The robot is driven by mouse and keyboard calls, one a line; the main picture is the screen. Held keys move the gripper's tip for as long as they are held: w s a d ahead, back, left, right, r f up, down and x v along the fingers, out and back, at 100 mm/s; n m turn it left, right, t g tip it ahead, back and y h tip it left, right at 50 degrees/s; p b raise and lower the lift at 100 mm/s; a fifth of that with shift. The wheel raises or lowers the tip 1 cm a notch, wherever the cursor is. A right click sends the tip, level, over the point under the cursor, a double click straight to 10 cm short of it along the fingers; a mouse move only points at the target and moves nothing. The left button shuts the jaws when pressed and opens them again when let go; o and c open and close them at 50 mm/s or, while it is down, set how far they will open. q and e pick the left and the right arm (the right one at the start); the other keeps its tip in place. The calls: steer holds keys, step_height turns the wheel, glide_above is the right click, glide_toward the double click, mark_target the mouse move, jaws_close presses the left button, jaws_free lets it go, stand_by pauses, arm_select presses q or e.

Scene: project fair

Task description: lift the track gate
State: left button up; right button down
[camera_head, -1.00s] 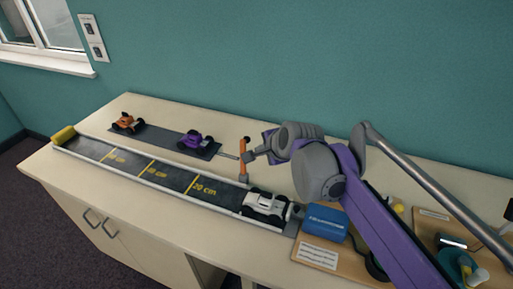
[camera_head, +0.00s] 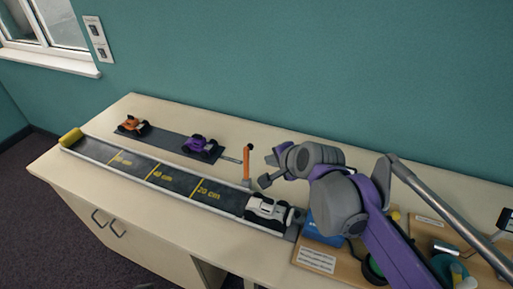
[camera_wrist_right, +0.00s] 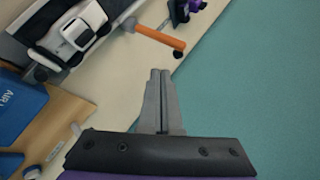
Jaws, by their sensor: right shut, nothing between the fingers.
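The track gate shows in the head view as an orange bar (camera_head: 247,168) with a dark tip, standing upright at the far side of the track (camera_head: 150,174). In the right wrist view the orange bar (camera_wrist_right: 158,38) reaches out from beside the white car, its dark tip toward the wall. The white car (camera_head: 268,209) sits on the track's right end, just right of the bar. My right gripper (camera_head: 264,181) is shut and empty, a little right of the bar and apart from it. Its closed fingers (camera_wrist_right: 160,75) show in the wrist view. My left gripper is not in view.
An orange car (camera_head: 131,124) and a purple car (camera_head: 199,144) stand on a dark strip behind the track. A blue box (camera_head: 312,228) and a board with a white label (camera_head: 316,260) lie right of the track. The bench behind the bar is clear.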

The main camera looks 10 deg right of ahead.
glide_toward(248, 161)
step_height(248, 161, down, 2)
steer(key=w+d, duration=0.1)
steer(key=w, duration=0.6)
steer(key=shift+a, duration=0.2)
steer(key=shift+w+d+g+y+p, duration=0.15)
steer(key=shift+w+d+g+p, duration=0.1)
steer(key=shift+w, duration=0.25)
steer(key=shift+w+d+g+y+p, duration=0.15)
steer(key=shift+w+d+g, duration=0.1)
steer(key=shift+w, duration=0.25)
steer(key=shift+a, duration=0.1)
steer(key=shift+s+a, duration=0.1)
